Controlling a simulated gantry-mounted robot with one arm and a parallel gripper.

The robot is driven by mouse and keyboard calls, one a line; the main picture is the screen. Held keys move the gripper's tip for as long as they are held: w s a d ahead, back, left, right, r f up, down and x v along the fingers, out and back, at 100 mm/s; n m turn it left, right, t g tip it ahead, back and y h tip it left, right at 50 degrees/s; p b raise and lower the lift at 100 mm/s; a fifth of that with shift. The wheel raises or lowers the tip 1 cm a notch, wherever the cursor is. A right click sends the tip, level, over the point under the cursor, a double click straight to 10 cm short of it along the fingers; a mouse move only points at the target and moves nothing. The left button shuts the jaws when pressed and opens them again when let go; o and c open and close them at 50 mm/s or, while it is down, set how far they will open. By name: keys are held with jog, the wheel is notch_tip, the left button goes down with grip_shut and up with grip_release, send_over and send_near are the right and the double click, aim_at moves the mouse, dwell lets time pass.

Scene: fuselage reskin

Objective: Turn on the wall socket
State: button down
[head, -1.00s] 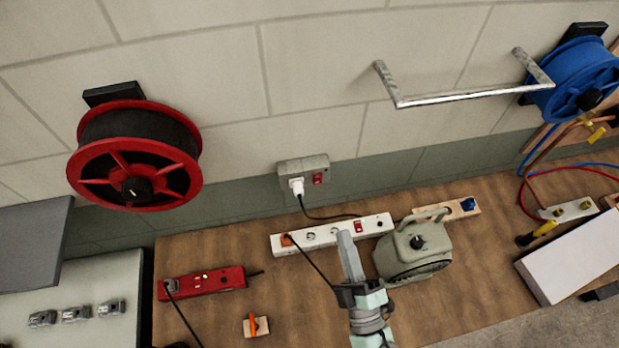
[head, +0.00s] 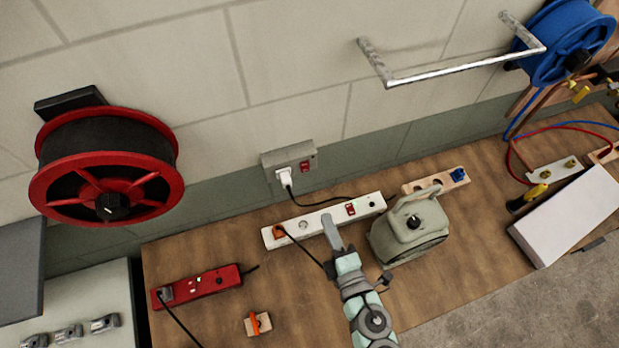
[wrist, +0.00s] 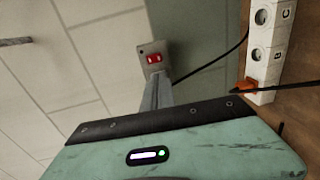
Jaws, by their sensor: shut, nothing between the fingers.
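The wall socket (head: 288,160) is a grey box low on the wall, with a white plug (head: 284,176) in its left part and a red switch (head: 305,166) on its right. In the wrist view the red switch (wrist: 154,59) faces me just beyond my fingertips, and the plug is hidden there. Whether the switch is on cannot be told. My gripper (head: 327,217) is shut and empty; in the head view it overlaps the white power strip, below and right of the socket. Its closed fingers (wrist: 157,82) point towards the socket in the wrist view, apparently short of it.
The white power strip (head: 362,209) with an orange plug (head: 279,231) lies on the wooden bench. A grey-green device (head: 410,238) stands just right of my gripper. A black cable (head: 322,204) runs from the plug. A metal rail (head: 465,69) sticks out above right.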

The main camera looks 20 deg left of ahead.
jog(key=p+x, duration=0.2)
jog(key=x, duration=1)
jog(key=shift+w+a+r, duration=0.1)
jog(key=shift+w+a, duration=0.15)
jog(key=shift+a, duration=0.05)
jog(key=shift+w+a+f+p, duration=0.2)
jog(key=shift+w+a+p, duration=0.1)
jog(key=shift+w+p, duration=0.05)
jog(key=shift+f, duration=0.1)
jog(key=b, duration=0.5)
send_near(306, 170)
jog(key=s+d+f, duration=0.3)
jog(key=s+d, duration=0.1)
jog(key=s, duration=0.1)
jog(key=shift+d, duration=0.35)
